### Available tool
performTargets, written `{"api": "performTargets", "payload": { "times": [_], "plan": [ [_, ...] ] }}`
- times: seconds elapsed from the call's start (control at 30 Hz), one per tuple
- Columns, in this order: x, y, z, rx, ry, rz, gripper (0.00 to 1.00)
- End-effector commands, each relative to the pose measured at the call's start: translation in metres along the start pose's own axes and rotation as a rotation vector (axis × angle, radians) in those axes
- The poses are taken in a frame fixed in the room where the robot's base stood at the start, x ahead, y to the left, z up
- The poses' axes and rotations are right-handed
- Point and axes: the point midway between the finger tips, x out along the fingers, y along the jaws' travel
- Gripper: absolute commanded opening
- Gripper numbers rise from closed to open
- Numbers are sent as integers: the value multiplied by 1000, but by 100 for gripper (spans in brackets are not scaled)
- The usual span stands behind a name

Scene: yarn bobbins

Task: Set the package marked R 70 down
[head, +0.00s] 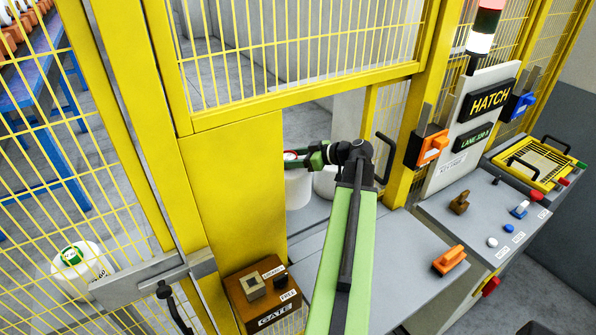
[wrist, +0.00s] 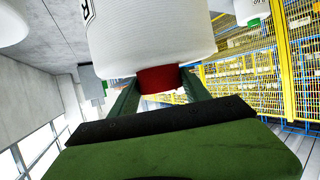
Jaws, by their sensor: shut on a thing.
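My gripper (head: 299,159) reaches through the hatch opening in the yellow fence. It is shut on the red core end (wrist: 158,79) of a white yarn package (head: 298,191). In the wrist view the white package (wrist: 150,38) fills the top middle, with the red core between the two fingers. Only a scrap of dark lettering shows at its edge, so I cannot read R 70. In the head view the package hangs upright below my gripper, close to a grey surface (head: 312,214). I cannot tell whether it touches that surface.
Another white package (head: 325,183) stands just right of the held one, partly behind my arm. A white package with a green core (head: 80,266) is behind the fence at left. The yellow panel (head: 232,190) and post (head: 408,150) bound the opening. A control desk (head: 480,215) is at right.

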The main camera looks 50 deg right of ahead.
Motion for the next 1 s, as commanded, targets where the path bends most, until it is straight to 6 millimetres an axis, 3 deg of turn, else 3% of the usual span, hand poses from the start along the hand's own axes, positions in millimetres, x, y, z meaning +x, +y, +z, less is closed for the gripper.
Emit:
{"api": "performTargets", "payload": {
  "times": [0.03, 0.17, 0.4, 0.7, 1.0],
  "plan": [
    [7, 0, 17, 1, 4, 0, 0],
    [15, 0, 36, 1, 4, 1, 0],
    [16, 0, 39, 1, 4, 1, 0],
    [30, 1, 73, 1, 4, 2, 0],
    [28, 1, 71, 2, 4, 2, 0]
  ]
}}
